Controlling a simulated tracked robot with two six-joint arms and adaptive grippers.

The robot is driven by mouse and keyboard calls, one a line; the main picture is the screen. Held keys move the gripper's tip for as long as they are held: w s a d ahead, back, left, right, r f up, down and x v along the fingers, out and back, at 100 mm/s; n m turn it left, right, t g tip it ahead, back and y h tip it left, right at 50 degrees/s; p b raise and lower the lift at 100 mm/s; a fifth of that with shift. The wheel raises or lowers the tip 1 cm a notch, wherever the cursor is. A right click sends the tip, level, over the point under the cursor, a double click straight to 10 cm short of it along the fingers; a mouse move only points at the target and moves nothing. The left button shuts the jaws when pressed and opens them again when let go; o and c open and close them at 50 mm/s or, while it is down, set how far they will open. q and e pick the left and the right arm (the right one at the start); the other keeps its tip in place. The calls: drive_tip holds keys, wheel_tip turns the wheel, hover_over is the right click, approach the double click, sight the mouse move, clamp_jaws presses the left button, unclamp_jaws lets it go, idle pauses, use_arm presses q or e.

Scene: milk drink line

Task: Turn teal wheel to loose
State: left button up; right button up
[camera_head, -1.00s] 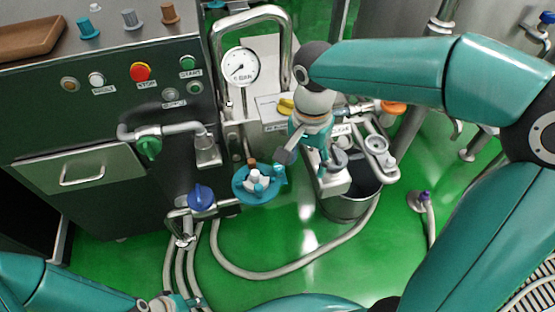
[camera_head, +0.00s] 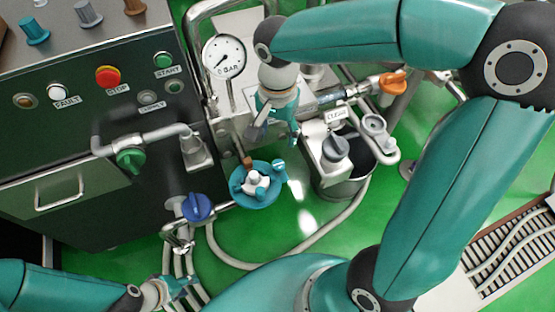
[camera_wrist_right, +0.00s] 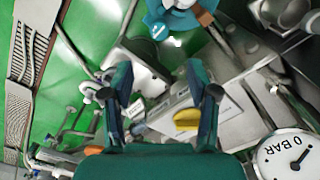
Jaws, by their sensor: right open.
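The teal wheel (camera_head: 248,198) is a round handwheel with a pale hub and a small teal knob at its upper right rim, beside the cabinet. Part of it shows at the top of the right wrist view (camera_wrist_right: 160,27). My right gripper (camera_head: 275,135) is open and empty above the wheel's far side in the head view, apart from it. Its two fingers also stand apart in the right wrist view (camera_wrist_right: 160,93). My left gripper (camera_head: 178,290) is at the lower left, away from the wheel; its jaw opening is unclear. No "loose" mark is readable.
A blue valve handle (camera_head: 197,208) is close left of the wheel. A brown peg (camera_head: 247,162) is at its far edge. The pressure gauge (camera_head: 223,57) and pipes stand behind. A grey knob (camera_head: 336,148) and metal bucket (camera_head: 345,186) are to the right.

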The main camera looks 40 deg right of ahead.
sight(278, 165)
wheel_tip(278, 165, down, 13)
drive_tip(key=shift+f+b, duration=0.1)
drive_tip(key=shift+b, duration=0.6)
clamp_jaws()
